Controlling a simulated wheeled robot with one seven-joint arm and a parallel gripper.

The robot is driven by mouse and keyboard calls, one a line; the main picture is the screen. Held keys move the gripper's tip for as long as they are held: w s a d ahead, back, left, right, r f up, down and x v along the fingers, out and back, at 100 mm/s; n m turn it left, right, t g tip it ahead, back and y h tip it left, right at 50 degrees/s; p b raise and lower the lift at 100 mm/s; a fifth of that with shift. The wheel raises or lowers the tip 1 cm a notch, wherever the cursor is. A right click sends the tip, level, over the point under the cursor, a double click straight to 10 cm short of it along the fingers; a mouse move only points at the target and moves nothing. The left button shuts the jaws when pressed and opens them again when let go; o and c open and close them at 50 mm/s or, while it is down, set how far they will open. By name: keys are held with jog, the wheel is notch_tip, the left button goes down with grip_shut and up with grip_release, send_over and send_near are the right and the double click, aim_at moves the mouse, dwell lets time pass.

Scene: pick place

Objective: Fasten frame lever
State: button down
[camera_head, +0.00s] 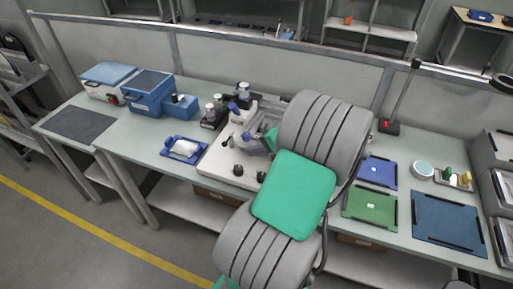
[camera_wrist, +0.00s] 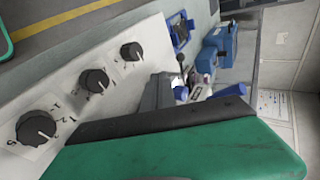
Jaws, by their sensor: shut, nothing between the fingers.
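A white machine base (camera_head: 217,165) with black dials stands mid-bench. The wrist view shows its dials (camera_wrist: 93,80) large on the left. A thin lever with a dark ball knob (camera_wrist: 180,58) rises beyond them; I cannot tell for certain that it is the frame lever. Grey and blue fixture parts (camera_head: 246,110) stand at the back of the base. My gripper (camera_head: 262,143) is at the fixture, largely hidden behind my arm in the head view. It is shut and holds nothing. My green and black hand cover fills the bottom of the wrist view. Contact with the lever cannot be seen.
A blue tray with a white item (camera_head: 184,148) lies left of the base. Blue boxes (camera_head: 150,92) and a dark mat (camera_head: 78,124) are farther left. Blue, green and dark blue mats (camera_head: 449,222) lie to the right. A low partition (camera_head: 240,62) runs behind the bench.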

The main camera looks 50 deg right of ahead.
aim_at(229, 138)
jog(key=p+x, duration=0.1)
jog(key=x, duration=0.4)
jog(key=shift+w+a+f, duration=0.1)
jog(key=shift+w+a, duration=0.1)
jog(key=shift+w, duration=0.25)
jog(key=shift+w+a+r+p, duration=0.1)
jog(key=shift+w+r+p, duration=0.1)
jog(key=shift+w, duration=0.4)
jog(key=shift+w+a+r+p, duration=0.1)
jog(key=shift+w+r+p, duration=0.1)
jog(key=shift+w, duration=0.95)
